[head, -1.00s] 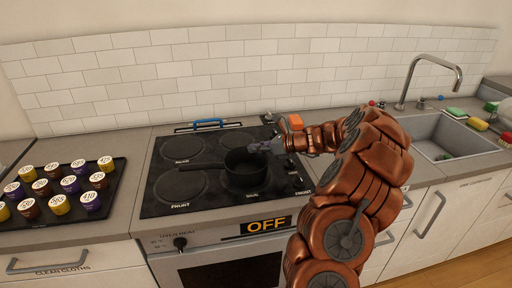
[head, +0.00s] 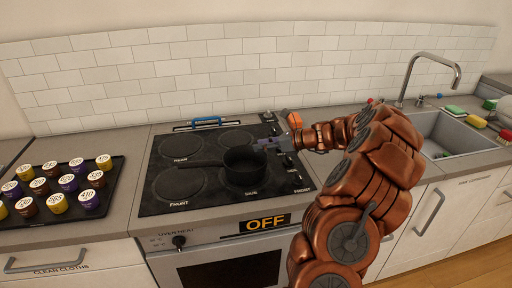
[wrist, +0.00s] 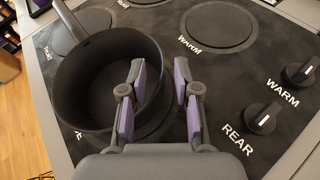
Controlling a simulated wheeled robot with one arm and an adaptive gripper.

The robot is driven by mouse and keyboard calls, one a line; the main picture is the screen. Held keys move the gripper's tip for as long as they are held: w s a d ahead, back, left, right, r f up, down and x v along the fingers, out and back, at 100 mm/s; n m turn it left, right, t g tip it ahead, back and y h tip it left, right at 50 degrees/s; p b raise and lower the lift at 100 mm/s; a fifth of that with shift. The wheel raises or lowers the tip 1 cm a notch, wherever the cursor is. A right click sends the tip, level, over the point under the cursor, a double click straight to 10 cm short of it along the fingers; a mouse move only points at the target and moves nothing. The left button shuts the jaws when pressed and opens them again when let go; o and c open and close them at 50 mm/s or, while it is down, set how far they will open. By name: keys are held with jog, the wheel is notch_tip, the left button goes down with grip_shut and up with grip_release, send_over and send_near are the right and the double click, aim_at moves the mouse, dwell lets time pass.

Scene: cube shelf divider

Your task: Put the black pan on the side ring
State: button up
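The black pan (head: 243,167) stands upright on the front right ring of the black hob, with its handle (head: 203,162) pointing left. The label in front of that ring looks like "SIDE" (head: 252,193), though it is small. The ring shows only partly beneath the pan. My gripper (head: 269,144) is at the pan's back right rim. In the wrist view, the pan (wrist: 85,90) is at the left. My gripper (wrist: 158,92) has its purple-padded fingers apart, with the left one over the pan's inside and the right one outside the rim. Contact with the rim is unclear.
Bare rings lie at the front left (head: 178,184), back left (head: 181,146) and back right (head: 236,138). Knobs (wrist: 262,118) line the hob's right edge. A tray of capped jars (head: 120,207) is at left, a sink (head: 428,132) at right. The oven display reads OFF.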

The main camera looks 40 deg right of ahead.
jog(key=b+v, duration=0.1)
jog(key=v, duration=0.8)
